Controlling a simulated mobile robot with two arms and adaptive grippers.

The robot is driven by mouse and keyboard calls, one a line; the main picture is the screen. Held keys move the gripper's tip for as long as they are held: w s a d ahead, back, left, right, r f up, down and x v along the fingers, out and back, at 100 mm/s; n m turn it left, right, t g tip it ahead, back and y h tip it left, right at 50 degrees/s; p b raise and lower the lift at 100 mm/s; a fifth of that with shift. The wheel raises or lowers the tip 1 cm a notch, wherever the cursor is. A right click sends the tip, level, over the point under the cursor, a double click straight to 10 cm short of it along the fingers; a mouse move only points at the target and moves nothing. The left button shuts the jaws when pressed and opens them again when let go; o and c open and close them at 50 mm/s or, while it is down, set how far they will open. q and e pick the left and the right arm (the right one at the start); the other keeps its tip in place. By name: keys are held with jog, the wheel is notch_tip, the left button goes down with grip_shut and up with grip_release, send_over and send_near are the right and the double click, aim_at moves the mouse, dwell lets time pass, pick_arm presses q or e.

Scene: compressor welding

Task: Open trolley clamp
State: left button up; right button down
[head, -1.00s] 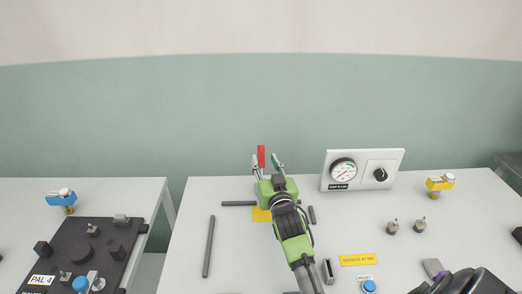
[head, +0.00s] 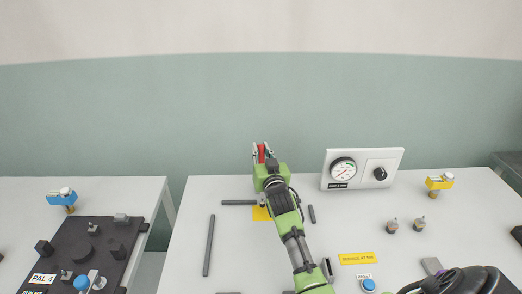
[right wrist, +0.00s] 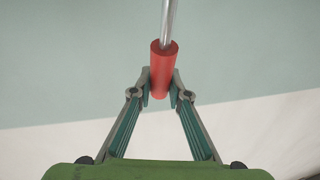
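The clamp's red handle (head: 261,152) stands up at the far edge of the middle table. In the right wrist view the red grip (right wrist: 162,72) sits on a thin metal rod (right wrist: 169,22). My green right gripper (head: 262,149) has its two fingers on either side of the red grip. In the right wrist view the fingertips (right wrist: 162,89) press against both sides of it, near its end. The rest of the clamp is hidden behind my gripper and arm in the head view.
A white gauge panel (head: 394,161) stands right of my arm. A yellow valve (head: 439,183) and two small fittings (head: 392,226) are farther right. Grey bars (head: 209,246) lie on the white table (head: 190,235). A dark fixture plate (head: 62,246) is on the left table.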

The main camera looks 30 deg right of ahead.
jog(key=shift+w+d+r+p, duration=0.15)
jog(key=shift+p, duration=0.55)
jog(key=g+p, duration=0.1)
jog(key=p, duration=0.1)
jog(key=w+d+g+y+p, duration=0.1)
jog(key=p, duration=0.1)
jog(key=w+f+g+p, duration=0.1)
jog(key=p, duration=0.2)
jog(key=shift+w+d+f+m+g, duration=0.1)
jog(key=shift+w+d+m+g, duration=0.05)
jog(key=shift+d+m+g, duration=0.15)
notch_tip(320, 180, down, 7)
jog(key=w+d+g+y+p, duration=0.1)
jog(key=w+g+y, duration=0.1)
jog(key=g, duration=0.4)
jog(key=shift+w+d+m+y, duration=0.2)
jog(key=shift+w+m+y, duration=0.15)
jog(key=shift+y, duration=0.45)
jog(key=shift+s, duration=0.1)
jog(key=c, duration=2.1)
grip_release()
jog(key=shift+c, duration=0.2)
jog(key=shift+o, duration=1.2)
jog(key=shift+f, duration=0.1)
